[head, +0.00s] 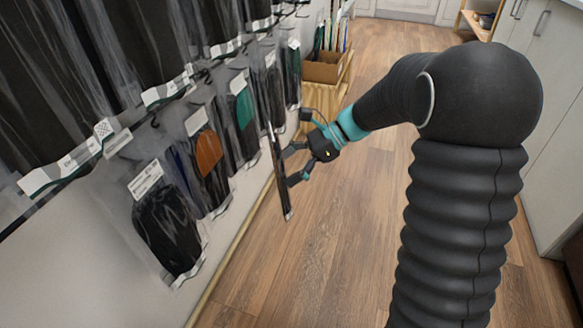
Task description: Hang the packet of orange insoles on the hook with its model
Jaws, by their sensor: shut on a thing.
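My gripper (291,166) is shut on a thin flat packet (277,165). The packet hangs upright in front of the wall, clear of the floor, and I see it nearly edge-on. It looks dark from here, and the colour of the insoles in it cannot be told. A packet of orange insoles (208,153) with a white header hangs on the wall rack to the left, apart from my gripper. The hook tips are small and mostly hidden by packets and labels.
Other packets hang along the wall: a black one (168,232) nearest, a green one (246,122) farther along. White label strips (66,168) run above them, with dark packets over those. A cardboard box (324,69) stands at the far end. The wooden floor (330,230) is open.

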